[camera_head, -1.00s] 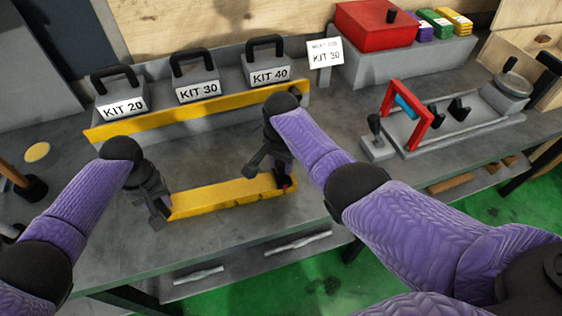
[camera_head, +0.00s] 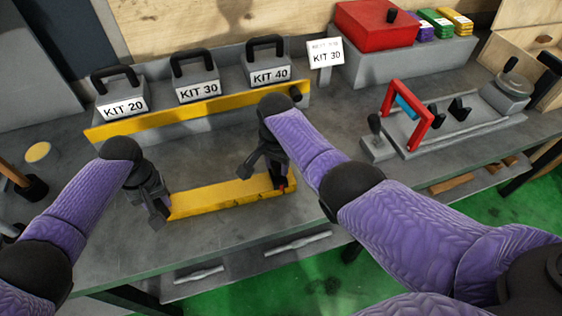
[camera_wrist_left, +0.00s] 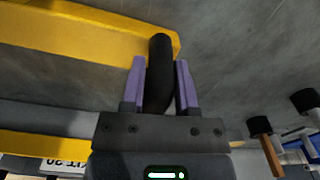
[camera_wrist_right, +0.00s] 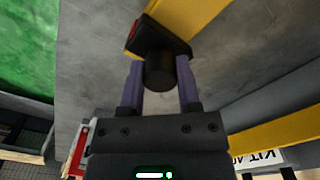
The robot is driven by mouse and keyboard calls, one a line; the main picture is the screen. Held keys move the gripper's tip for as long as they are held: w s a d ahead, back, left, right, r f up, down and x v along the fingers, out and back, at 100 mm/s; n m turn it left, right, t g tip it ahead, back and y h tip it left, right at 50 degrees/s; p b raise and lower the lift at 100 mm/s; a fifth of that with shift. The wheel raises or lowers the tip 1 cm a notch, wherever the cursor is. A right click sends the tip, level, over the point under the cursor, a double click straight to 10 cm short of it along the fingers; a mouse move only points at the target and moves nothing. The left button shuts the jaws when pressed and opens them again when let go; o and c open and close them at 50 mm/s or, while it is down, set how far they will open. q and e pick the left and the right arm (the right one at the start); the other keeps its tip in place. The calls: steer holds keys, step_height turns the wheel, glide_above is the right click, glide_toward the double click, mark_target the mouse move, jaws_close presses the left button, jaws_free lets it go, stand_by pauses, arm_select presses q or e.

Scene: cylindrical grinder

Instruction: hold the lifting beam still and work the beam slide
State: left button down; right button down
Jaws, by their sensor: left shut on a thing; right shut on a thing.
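The yellow lifting beam (camera_head: 222,198) lies across the front of the grey bench. My left gripper (camera_head: 158,206) is at its left end. In the left wrist view, its purple fingers (camera_wrist_left: 160,66) are shut around an upright black handle (camera_wrist_left: 159,85) at the beam's end. My right gripper (camera_head: 270,168) is at the beam's right part. In the right wrist view, its fingers (camera_wrist_right: 159,64) are shut around the round knob of the black beam slide (camera_wrist_right: 157,34), which sits on the yellow beam. A small red part shows beside the slide.
Behind the beam, weights KIT 20 (camera_head: 122,105), KIT 30 (camera_head: 198,91) and KIT 40 (camera_head: 270,75) stand behind a yellow-fronted rail (camera_head: 160,122). A KIT 30 sign (camera_head: 325,54) stands farther right. A fixture with a red frame (camera_head: 407,115) is at right.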

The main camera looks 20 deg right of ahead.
mark_target(257, 184)
steer(key=a, duration=0.5)
steer(key=shift+w+a, duration=0.1)
steer(key=shift+c, duration=1.5)
jaws_free()
step_height(257, 184, up, 12)
